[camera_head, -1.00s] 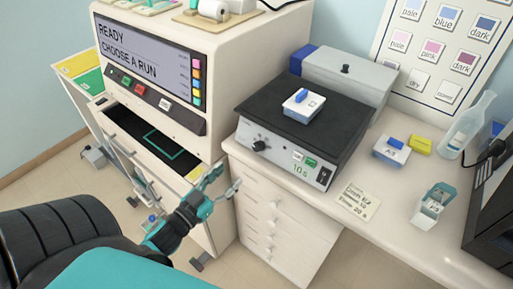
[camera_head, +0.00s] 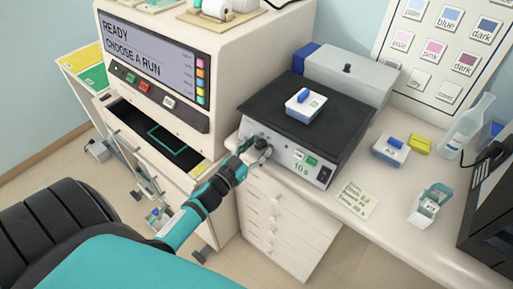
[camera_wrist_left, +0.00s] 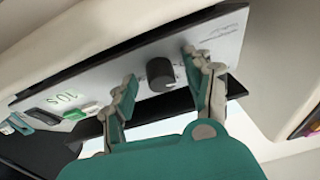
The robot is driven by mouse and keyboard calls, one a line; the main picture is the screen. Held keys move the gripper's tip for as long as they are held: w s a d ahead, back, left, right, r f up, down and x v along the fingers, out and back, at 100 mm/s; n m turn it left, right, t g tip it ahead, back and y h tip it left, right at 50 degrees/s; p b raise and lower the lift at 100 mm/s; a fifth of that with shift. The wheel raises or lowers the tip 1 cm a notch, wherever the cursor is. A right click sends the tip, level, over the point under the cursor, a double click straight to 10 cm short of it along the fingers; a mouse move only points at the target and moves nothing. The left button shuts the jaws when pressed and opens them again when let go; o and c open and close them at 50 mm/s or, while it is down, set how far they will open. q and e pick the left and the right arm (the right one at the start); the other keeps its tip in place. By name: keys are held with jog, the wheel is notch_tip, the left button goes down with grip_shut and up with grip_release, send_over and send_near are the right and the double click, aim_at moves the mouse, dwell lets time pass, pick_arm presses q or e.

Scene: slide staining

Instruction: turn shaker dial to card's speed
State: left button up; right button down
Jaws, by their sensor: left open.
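The shaker (camera_head: 292,112) is a black-topped box on the bench, with a white and blue slide box (camera_head: 304,104) on its platform. Its black round dial (camera_wrist_left: 160,74) is on the front panel, and in the left wrist view it sits between my open left fingers. In the head view my left gripper (camera_head: 254,153) is at the panel's left part and partly covers the dial. In the wrist view the fingertips (camera_wrist_left: 160,70) stand on either side of the dial with gaps. The card (camera_head: 357,199) lies on the bench; its writing is too small to read surely. My right gripper is not in view.
A green display reading 10 s (camera_head: 301,168) is on the panel right of the dial. The stainer (camera_head: 170,75) stands left, its screen reading READY, CHOOSE A RUN.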

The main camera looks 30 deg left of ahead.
pick_arm(q)
grip_shut()
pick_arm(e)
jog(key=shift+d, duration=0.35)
pick_arm(q)
jog(key=shift+m, duration=0.3)
jog(key=m, duration=0.2)
jog(key=m+h, duration=0.2)
jog(key=m, duration=0.1)
jog(key=shift+a+r+m+g+p, duration=0.1)
jog(key=shift+a+m+g+p, duration=0.2)
jog(key=shift+g+p, duration=0.1)
jog(key=m+h, duration=0.1)
jog(key=m, duration=0.2)
jog(key=m+g+h+p, duration=0.1)
jog(key=m, duration=0.1)
jog(key=shift+m+h, duration=0.3)
jog(key=shift+m, duration=0.1)
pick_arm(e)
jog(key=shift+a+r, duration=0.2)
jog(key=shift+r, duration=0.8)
pick_arm(q)
jog(key=shift+m+g, duration=0.3)
jog(key=shift+g, duration=0.1)
grip_release()
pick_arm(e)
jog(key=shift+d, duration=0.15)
